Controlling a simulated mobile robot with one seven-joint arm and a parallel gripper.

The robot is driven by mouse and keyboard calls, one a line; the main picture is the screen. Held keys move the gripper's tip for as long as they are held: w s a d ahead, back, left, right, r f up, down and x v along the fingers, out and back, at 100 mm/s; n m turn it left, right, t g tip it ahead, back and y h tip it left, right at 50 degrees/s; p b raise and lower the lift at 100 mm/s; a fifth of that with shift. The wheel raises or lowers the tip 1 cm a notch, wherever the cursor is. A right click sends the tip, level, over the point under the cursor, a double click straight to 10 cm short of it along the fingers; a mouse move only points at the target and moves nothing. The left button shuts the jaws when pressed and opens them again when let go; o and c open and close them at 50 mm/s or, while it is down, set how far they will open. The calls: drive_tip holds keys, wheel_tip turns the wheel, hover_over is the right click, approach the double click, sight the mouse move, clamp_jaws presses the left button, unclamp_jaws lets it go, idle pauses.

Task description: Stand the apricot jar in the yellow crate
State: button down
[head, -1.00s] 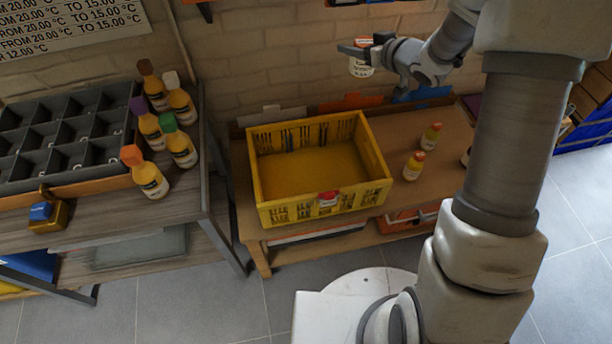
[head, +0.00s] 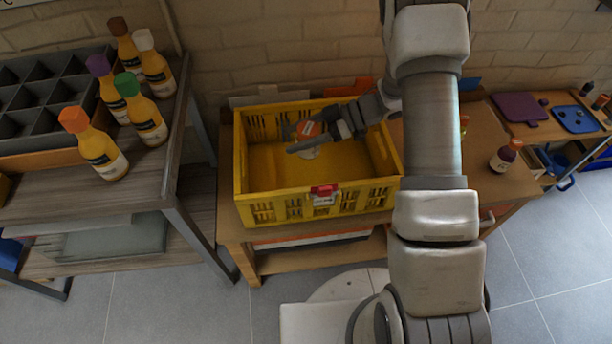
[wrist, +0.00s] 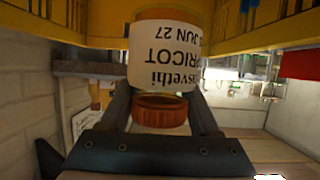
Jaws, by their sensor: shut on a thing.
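The apricot jar (head: 308,130) has an orange lid and a white label. It is in my gripper (head: 314,140), within the walls of the yellow crate (head: 245,185) in the head view. In the wrist view the jar (wrist: 165,58) shows its label upside down, with the lid toward my palm and a finger on each side. The jar looks roughly upright, lid up. The crate otherwise looks empty.
The crate stands on a wooden bench (head: 228,215) against a brick wall, with a red and white tag (head: 323,195) on its near wall. Several bottles (head: 98,148) stand on the left table. A dark bottle (head: 506,156) stands right of my arm.

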drive_tip(key=shift+s+f+n+g+b, duration=0.35)
drive_tip(key=shift+s+f, duration=0.2)
drive_tip(key=shift+f, duration=0.35)
drive_tip(key=b, duration=0.4)
hover_over(246, 171)
drive_tip(key=d, duration=0.3)
wheel_tip(246, 171, down, 8)
drive_tip(key=r, duration=0.1)
drive_tip(key=shift+n+g, duration=0.25)
drive_tip(key=shift+g, duration=0.1)
drive_tip(key=shift+w+f+b, duration=0.2)
drive_tip(key=shift+f+b, duration=0.85)
drive_tip(key=shift+f, duration=1.05)
drive_tip(key=shift+f, duration=0.15)
drive_tip(key=shift+c, duration=0.6)
unclamp_jaws()
drive_tip(key=p+v, duration=0.3)
drive_tip(key=v, duration=0.9)
